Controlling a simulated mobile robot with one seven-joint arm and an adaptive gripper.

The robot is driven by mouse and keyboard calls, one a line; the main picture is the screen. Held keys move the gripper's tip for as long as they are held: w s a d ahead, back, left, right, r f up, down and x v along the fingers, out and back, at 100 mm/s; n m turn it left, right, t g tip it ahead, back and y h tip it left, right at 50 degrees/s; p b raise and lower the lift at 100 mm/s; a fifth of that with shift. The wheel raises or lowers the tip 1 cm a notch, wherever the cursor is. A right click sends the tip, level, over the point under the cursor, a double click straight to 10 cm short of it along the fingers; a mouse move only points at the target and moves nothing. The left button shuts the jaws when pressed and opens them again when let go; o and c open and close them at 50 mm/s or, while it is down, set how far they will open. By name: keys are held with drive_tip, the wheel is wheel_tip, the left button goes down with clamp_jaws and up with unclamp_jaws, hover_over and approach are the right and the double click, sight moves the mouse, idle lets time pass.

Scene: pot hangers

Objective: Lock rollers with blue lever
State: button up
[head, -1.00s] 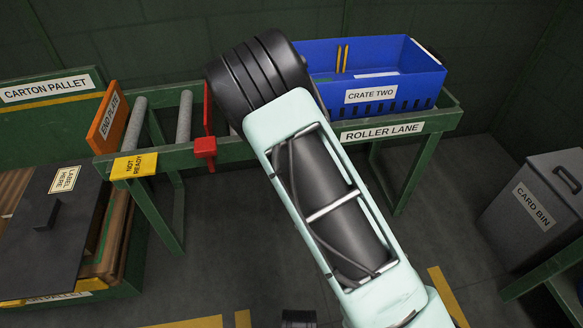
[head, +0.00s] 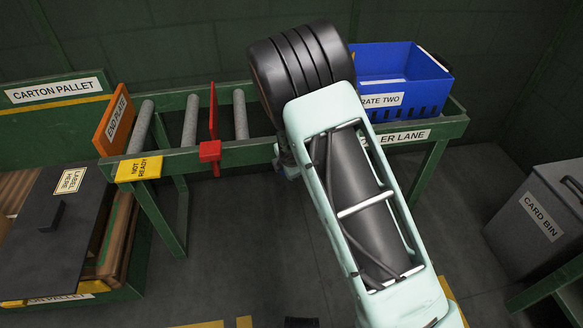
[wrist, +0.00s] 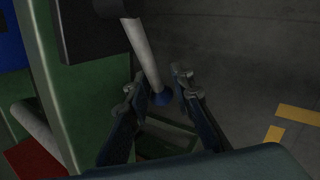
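The lever shows in the wrist view as a pale rod (wrist: 143,52) with a dark blue knob (wrist: 160,98) at its end, slanting down from a dark block beside a green frame. My gripper (wrist: 161,88) is open, with one finger on each side of the lever's lower end. I cannot tell whether either finger touches it. In the head view my arm covers the lever and most of the gripper. The rollers (head: 190,120) lie in the green roller lane (head: 210,160), several of them in sight left of my arm.
A blue crate (head: 425,98) labelled CRATE TWO sits on the lane's right part. A red stop (head: 211,151) and an orange end plate (head: 114,124) stand on the left part. A yellow NOT READY sign (head: 139,168) is on the front. A grey card bin (head: 540,215) stands right.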

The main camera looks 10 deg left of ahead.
drive_tip(key=shift+o, duration=0.7)
drive_tip(key=shift+w+r, duration=0.1)
drive_tip(key=shift+r, duration=0.05)
drive_tip(key=shift+d+r, duration=0.1)
drive_tip(key=shift+r, duration=0.25)
drive_tip(key=v, duration=0.7)
drive_tip(key=shift+s, duration=0.35)
